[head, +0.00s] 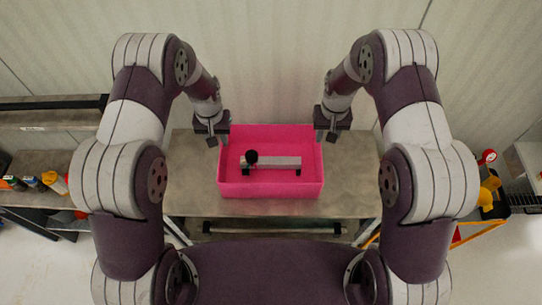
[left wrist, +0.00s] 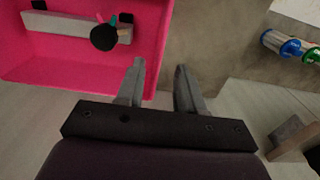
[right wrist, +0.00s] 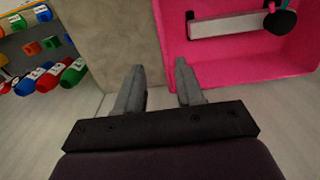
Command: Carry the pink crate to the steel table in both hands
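The pink crate (head: 270,190) stands upright on a grey metal-topped table (head: 350,185). A pale grey bar with a black round knob (head: 252,157) lies inside it. My left gripper (head: 214,138) is at the crate's left side and my right gripper (head: 328,134) at its right side. In the left wrist view the open fingers (left wrist: 160,80) appear on either side of the crate's wall (left wrist: 155,60). In the right wrist view the open fingers (right wrist: 160,80) likewise straddle the line of the wall (right wrist: 162,50). Whether either gripper touches the crate cannot be told.
A shelf with coloured bottles (head: 35,183) stands at the left. At the right are a yellow-framed cart (head: 485,225) and another grey surface (head: 528,165). A wall (head: 270,60) rises behind the table. The tabletop beside the crate looks clear.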

